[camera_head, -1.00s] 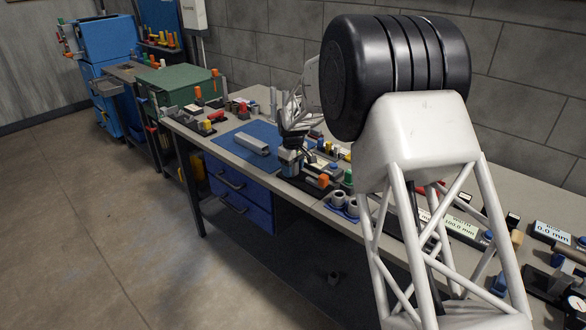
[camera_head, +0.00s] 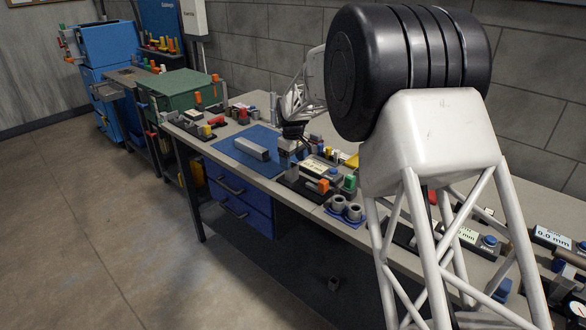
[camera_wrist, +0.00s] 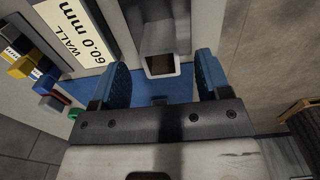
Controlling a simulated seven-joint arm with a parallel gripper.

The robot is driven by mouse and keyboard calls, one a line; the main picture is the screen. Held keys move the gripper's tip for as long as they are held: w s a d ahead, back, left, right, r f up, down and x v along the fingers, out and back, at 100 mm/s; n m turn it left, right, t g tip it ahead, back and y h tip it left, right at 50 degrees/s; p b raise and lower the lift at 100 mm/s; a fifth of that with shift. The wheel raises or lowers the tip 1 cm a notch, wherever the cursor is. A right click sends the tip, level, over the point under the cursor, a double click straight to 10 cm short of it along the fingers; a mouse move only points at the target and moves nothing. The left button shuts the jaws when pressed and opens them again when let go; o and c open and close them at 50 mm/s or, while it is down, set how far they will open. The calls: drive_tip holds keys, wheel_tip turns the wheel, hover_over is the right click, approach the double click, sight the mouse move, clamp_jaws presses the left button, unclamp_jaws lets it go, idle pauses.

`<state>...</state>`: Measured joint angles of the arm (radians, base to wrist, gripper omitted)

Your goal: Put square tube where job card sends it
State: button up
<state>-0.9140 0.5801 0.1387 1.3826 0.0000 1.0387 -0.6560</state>
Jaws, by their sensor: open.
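The square tube (camera_head: 252,147) is a grey hollow bar lying on the blue mat (camera_head: 228,148) on the bench. In the wrist view the near open end of the square tube (camera_wrist: 160,45) faces me, just beyond and between my fingertips. My gripper (camera_wrist: 160,78) is open, with one blue finger to each side of the tube's line and nothing between them. In the head view my gripper (camera_head: 288,152) is small and partly hidden beside the mat's right edge. A pale card or display (camera_wrist: 78,28) reads "WALL 60.0 mm"; I cannot tell whether it is the job card.
A block holding grey round tubes (camera_head: 346,210) stands at the bench's front edge. Orange, green and yellow parts crowd the bench right of the mat. A green box (camera_head: 180,88) stands beyond the bench's far end. A gauge (camera_head: 552,236) reads "0.0 mm" at right.

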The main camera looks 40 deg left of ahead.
drive_tip(key=shift+r, duration=1.1)
